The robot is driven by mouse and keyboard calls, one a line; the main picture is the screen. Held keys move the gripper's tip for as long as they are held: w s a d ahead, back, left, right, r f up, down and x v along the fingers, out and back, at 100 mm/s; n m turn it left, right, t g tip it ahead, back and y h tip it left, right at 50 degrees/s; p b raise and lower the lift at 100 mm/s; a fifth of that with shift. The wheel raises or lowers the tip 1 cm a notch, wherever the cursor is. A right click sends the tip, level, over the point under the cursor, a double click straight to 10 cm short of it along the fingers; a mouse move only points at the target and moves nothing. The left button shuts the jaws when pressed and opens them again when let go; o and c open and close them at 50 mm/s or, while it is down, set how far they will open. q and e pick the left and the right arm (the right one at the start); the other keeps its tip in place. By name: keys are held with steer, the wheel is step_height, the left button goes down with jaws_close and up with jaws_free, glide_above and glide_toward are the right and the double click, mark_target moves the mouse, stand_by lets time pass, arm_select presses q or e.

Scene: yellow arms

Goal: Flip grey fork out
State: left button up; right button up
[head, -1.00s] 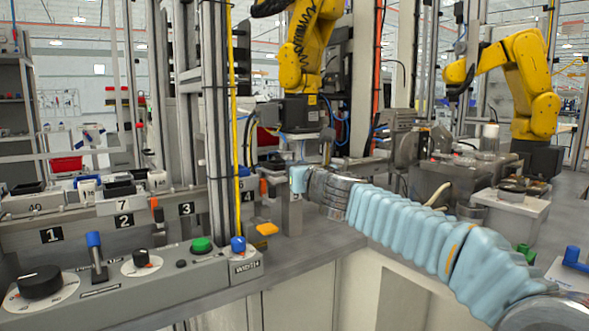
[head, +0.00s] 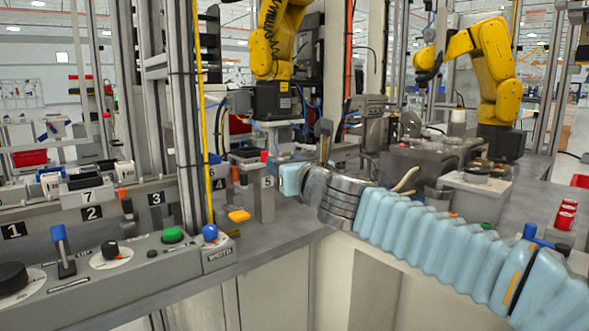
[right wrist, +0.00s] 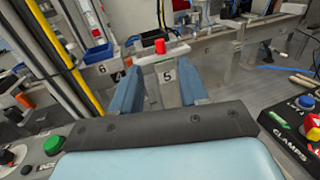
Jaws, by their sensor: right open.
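My right gripper (head: 284,178) comes in from the right in the head view, just right of the grey post labelled 5 (head: 267,203). In the right wrist view its two blue fingers (right wrist: 158,66) are apart with nothing between them. Post 5 (right wrist: 167,77) shows beyond and between the fingers, with a red piece (right wrist: 160,46) on a pale plate above it. A grey upright paddle-like piece (head: 324,132) stands behind my gripper in the head view; I cannot tell whether it is the grey fork. My left gripper is not in view.
A control panel with a green button (head: 172,235) and blue knob (head: 210,233) lies at left front. A yellow hose (head: 203,130) runs up a column. A CLAMPS panel (right wrist: 290,136) is at right in the wrist view.

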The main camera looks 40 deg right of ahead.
steer(key=s, duration=0.2)
steer(key=s+a, duration=0.1)
steer(key=s, duration=0.1)
steer(key=shift+s, duration=0.3)
steer(key=shift+d, duration=0.1)
